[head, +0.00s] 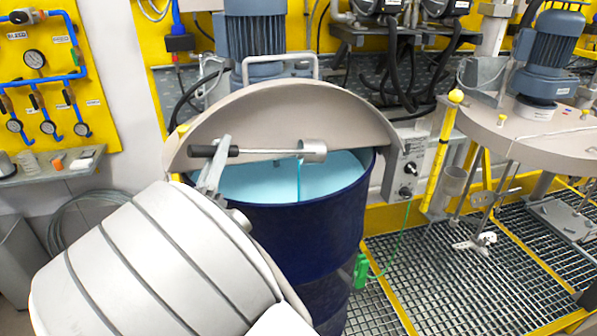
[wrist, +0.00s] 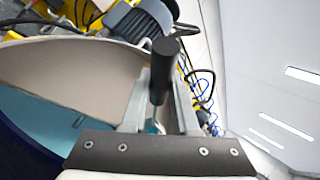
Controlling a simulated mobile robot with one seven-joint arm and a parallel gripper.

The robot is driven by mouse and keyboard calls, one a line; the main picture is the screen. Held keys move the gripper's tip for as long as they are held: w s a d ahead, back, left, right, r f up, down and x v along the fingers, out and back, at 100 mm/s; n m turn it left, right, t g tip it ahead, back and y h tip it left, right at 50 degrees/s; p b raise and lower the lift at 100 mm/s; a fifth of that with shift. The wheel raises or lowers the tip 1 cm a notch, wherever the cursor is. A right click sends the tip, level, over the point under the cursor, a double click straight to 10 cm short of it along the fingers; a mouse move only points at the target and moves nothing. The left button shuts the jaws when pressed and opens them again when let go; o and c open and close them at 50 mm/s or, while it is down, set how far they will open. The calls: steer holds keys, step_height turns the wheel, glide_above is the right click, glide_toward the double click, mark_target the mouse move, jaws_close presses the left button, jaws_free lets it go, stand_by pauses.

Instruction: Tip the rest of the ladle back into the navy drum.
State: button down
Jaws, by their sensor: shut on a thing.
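The navy drum (head: 300,235) stands in the middle of the head view, holding light blue liquid (head: 250,182). My gripper (head: 217,160) is shut on the black handle of the ladle (head: 313,151), and the handle also shows between my fingers (wrist: 160,100) in the wrist view (wrist: 164,62). The ladle's metal cup is over the drum opening, above the liquid and clear of the rim. A thin blue stream runs down from the cup's left side into the drum. The inside of the cup is hidden.
A beige half-round lid (head: 285,108) stands raised behind the opening, with a blue motor (head: 253,35) behind it. A control box (head: 405,165) is right of the drum. A second agitator lid (head: 535,125) stands over the grating (head: 450,285) at right.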

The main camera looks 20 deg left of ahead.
steer(key=shift+s+a+f+n+y, duration=0.2)
steer(key=shift+a+f+n+y, duration=0.15)
steer(key=shift+f+n+y, duration=0.4)
steer(key=shift+s+a+f+n+y, duration=0.2)
steer(key=shift+a+f+n+y, duration=0.1)
steer(key=shift+f+n+y, duration=0.4)
steer(key=w+d+r+m+g+h+p, duration=0.3)
steer(key=w+d+r+m+h+p, duration=0.15)
steer(key=d+r+m+h, duration=0.45)
steer(key=w+d+r+m+g+y+p, duration=0.1)
steer(key=w+d+m+g, duration=0.2)
steer(key=w+d, duration=0.4)
steer(key=w+d+r+m+g+y+p, duration=0.1)
steer(key=w+d+m+g, duration=0.3)
steer(key=d, duration=1)
steer(key=w+r+m+y, duration=0.1)
steer(key=w+m, duration=0.1)
steer(key=w, duration=0.1)
steer(key=shift+r, duration=0.2)
steer(key=shift+y, duration=0.25)
